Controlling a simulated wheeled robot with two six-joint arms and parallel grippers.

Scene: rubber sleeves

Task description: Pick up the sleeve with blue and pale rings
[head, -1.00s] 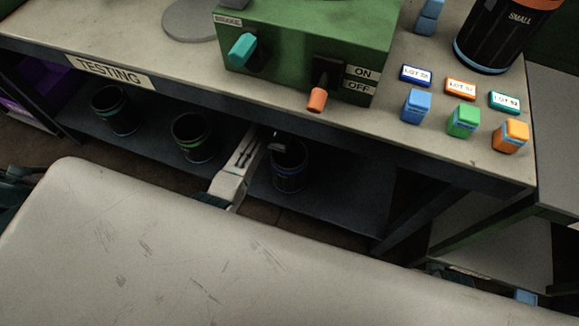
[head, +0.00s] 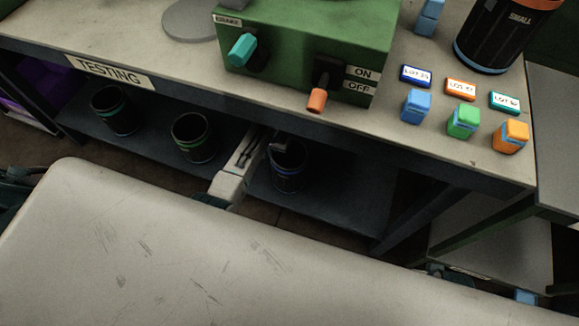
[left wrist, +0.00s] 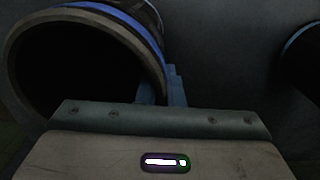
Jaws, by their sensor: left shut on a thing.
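The dark sleeve with a blue ring and a pale ring (head: 288,180) stands roughly upright at the lower shelf under the bench, its open mouth up. My left gripper (head: 279,147) reaches in from the left and is shut on its rim wall. In the left wrist view the sleeve's blue and pale rings (left wrist: 138,30) circle its mouth at the upper left, and the finger (left wrist: 173,86) is at the wall's right edge. I cannot tell whether the sleeve touches the shelf. My right gripper is not in view.
Two dark sleeves with green-toned rings, one (head: 193,145) nearer and one (head: 115,118) farther left, stand on the shelf (head: 340,200). The bench top (head: 180,62) overhangs it. A green switch box (head: 300,50) and several coloured blocks sit above. A pale surface (head: 150,250) fills the foreground.

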